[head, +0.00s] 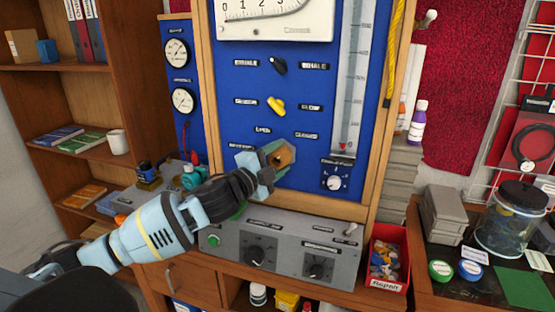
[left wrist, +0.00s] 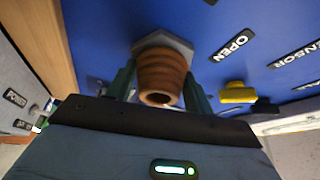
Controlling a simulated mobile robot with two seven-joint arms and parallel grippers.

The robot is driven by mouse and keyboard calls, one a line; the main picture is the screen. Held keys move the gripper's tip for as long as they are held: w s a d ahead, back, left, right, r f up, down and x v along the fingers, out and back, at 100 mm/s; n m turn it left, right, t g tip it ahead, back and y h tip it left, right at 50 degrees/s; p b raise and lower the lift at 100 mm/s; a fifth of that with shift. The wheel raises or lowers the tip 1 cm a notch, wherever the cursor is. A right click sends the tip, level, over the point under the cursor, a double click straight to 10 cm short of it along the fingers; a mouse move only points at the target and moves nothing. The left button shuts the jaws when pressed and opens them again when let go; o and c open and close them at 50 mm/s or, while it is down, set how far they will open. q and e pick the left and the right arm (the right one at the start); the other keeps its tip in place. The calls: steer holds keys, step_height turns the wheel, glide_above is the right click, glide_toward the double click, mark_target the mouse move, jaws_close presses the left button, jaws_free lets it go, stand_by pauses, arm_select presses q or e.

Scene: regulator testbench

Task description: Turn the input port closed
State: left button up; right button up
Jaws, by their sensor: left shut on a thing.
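The input port is a ribbed copper-brown fitting (head: 285,156) with a grey hex base, low on the blue panel (head: 300,100). It also shows in the left wrist view (left wrist: 162,78), pointing toward the camera. My left gripper (head: 276,160) is shut on it. In the left wrist view its green fingers (left wrist: 162,92) lie on either side of the fitting. The OPEN label (head: 263,130) and the CLOSED label (head: 306,136) sit above the port. The OPEN label reads clearly in the left wrist view (left wrist: 231,46). My right gripper is not in view.
A yellow knob (head: 276,105) and a black knob (head: 279,66) are above the port. A grey control box (head: 281,245) with dials stands below. A red bin (head: 388,257) is at its right. A glass tube gauge (head: 352,80) runs up the panel's right side.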

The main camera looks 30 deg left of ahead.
mark_target(273, 163)
arm_select(q)
steer(key=shift+m+g, duration=0.6)
steer(key=shift+m, duration=0.9)
steer(key=o, duration=0.9)
steer(key=shift+o, duration=0.2)
steer(key=s, duration=0.5)
steer(key=shift+s+a+f, duration=0.1)
steer(key=shift+a, duration=0.3)
steer(key=shift+s+a, duration=0.15)
steer(key=shift+s, duration=1.1)
